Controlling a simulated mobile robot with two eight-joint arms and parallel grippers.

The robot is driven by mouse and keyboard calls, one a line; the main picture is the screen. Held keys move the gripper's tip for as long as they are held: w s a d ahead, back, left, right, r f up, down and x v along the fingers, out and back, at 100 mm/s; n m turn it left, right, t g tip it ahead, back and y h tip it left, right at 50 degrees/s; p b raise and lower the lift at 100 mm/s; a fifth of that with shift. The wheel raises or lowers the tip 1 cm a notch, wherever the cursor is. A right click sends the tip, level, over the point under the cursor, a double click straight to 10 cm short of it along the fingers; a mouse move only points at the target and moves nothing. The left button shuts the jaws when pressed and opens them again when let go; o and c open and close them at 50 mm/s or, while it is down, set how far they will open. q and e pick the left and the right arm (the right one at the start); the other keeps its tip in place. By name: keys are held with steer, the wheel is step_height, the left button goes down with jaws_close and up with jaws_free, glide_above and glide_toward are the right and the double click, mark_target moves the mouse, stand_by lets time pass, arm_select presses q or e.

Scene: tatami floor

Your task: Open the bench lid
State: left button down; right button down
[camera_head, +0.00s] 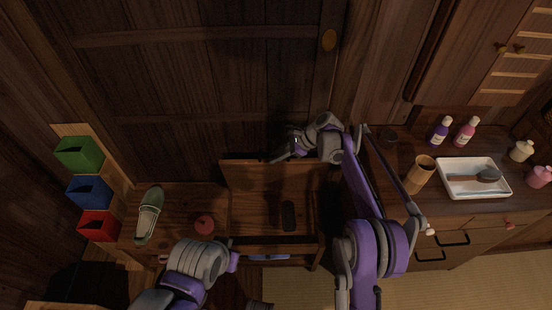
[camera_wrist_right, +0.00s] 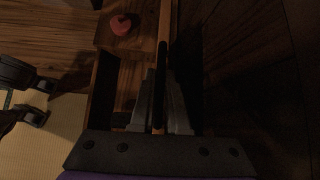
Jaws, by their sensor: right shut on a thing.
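The wooden bench (camera_head: 170,205) stands against the back wall. Its lid (camera_head: 245,180) is raised and stands steeply at the rear, with the bench's inside showing in front of it. My right gripper (camera_head: 285,153) is shut on the lid's upper edge. In the right wrist view the edge of the lid (camera_wrist_right: 164,30) runs between the fingers, and the open compartment shows to its left. A dark object (camera_head: 288,215) is in the bench area. My left arm is low in the head view; its fingers are not clear.
On the bench top left of the lid are a green shoe (camera_head: 148,214) and a red object (camera_head: 204,224). Green, blue and red boxes (camera_head: 88,190) stand at the left. A cabinet at the right holds bottles (camera_head: 440,132), a brown cup (camera_head: 418,174) and a white tray (camera_head: 455,190).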

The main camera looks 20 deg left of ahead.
steer(key=shift+w+a, duration=0.1)
steer(key=shift+w, duration=0.15)
steer(key=c, duration=0.9)
jaws_free()
steer(key=shift+p+v, duration=0.65)
steer(key=shift+v, duration=4.7)
